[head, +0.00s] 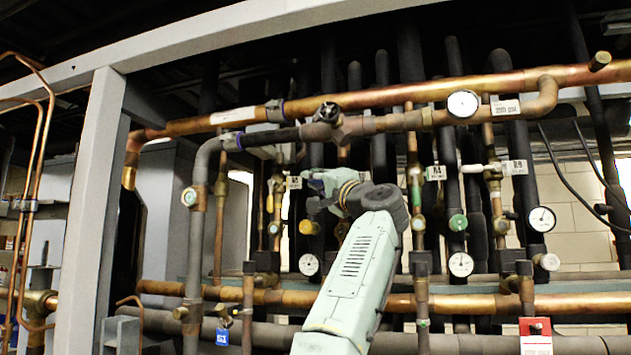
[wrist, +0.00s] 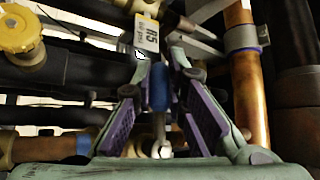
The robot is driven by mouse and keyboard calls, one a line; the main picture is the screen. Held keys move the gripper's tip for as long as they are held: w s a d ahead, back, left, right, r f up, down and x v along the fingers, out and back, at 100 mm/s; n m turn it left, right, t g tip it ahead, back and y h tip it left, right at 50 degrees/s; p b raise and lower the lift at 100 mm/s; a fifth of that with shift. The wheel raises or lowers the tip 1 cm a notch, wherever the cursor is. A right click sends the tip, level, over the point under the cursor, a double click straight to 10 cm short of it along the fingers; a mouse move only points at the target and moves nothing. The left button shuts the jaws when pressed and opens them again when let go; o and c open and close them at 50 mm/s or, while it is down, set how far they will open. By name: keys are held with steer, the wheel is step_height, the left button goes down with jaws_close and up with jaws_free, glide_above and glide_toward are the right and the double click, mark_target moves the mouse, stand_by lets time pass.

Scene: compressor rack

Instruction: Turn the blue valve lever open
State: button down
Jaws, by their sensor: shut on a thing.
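The blue valve lever (wrist: 158,88) shows in the wrist view, its blue grip between the fingers and its bare metal shank running down to a bright nut (wrist: 162,152). My gripper (wrist: 160,72) is shut on the blue grip, with its purple-padded fingers on either side of it. A tag marked R5 (wrist: 148,32) hangs just beyond the fingertips. In the head view my gripper (head: 318,184) is at the rack among the upright pipes. The lever cannot be made out there, as my arm and gripper cover that spot.
A copper pipe (wrist: 250,85) runs close to the right of the fingers, and a yellow knob (wrist: 20,32) is at upper left. In the head view, thick horizontal copper pipes cross above (head: 400,92) and below (head: 450,302). Gauges (head: 460,264) stand to the right.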

stand_by(0.4)
steer(key=shift+s+r, duration=0.15)
steer(key=shift+r, duration=0.05)
steer(key=shift+n+g, duration=0.3)
steer(key=shift+n, duration=0.2)
steer(key=shift+f+g, duration=0.4)
steer(key=shift+f, duration=0.1)
steer(key=c, duration=1.6)
jaws_free()
